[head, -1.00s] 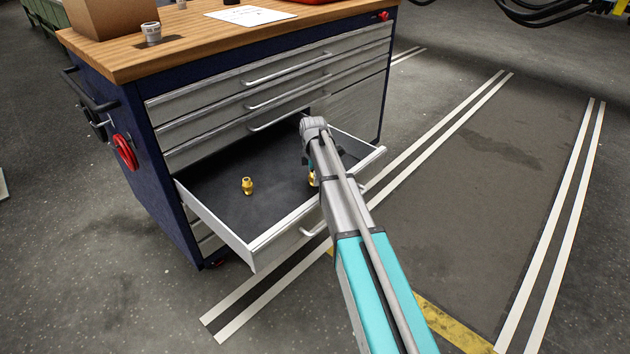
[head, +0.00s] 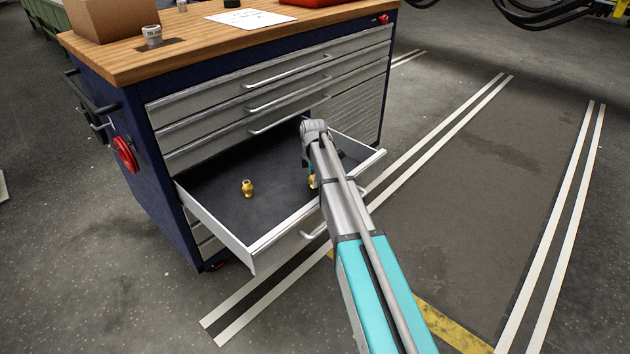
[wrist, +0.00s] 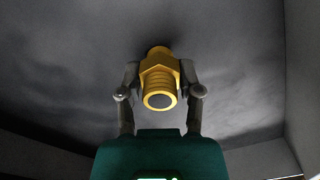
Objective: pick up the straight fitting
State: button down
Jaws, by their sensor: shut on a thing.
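The straight fitting, a brass piece with a hex middle and a threaded end, shows in the wrist view (wrist: 159,82). My gripper (wrist: 160,85) is shut on it, one finger on each side of the hex part. In the head view a brass piece (head: 311,181) shows in part beside my arm, inside the open drawer (head: 215,220); my arm hides most of it and my fingers. A second brass fitting (head: 247,188) stands upright in the left part of the drawer, apart from my gripper.
The drawer belongs to a blue cabinet with a wooden top (head: 220,45). Closed drawers (head: 270,95) lie just above the open one. A box (head: 110,18), a grey cylindrical part (head: 152,36) and a paper sheet (head: 249,18) lie on top. The drawer's middle is clear.

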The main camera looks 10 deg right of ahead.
dwell(0.4)
notch_tip(320, 180, up, 3)
jog(key=p, duration=0.3)
jog(key=shift+r, duration=0.2)
jog(key=shift+s+d+r+p, duration=0.1)
jog(key=shift+s+r+p, duration=1.55)
jog(key=shift+s, duration=0.7)
jog(key=shift+s+d+r+p, duration=0.15)
jog(key=shift+s+r+p, duration=1.5)
jog(key=shift+s, duration=0.65)
jog(key=shift+s+d+r+p, duration=0.1)
jog(key=shift+s+r+p, duration=1.5)
jog(key=shift+s, duration=0.75)
jog(key=shift+a+f, duration=0.15)
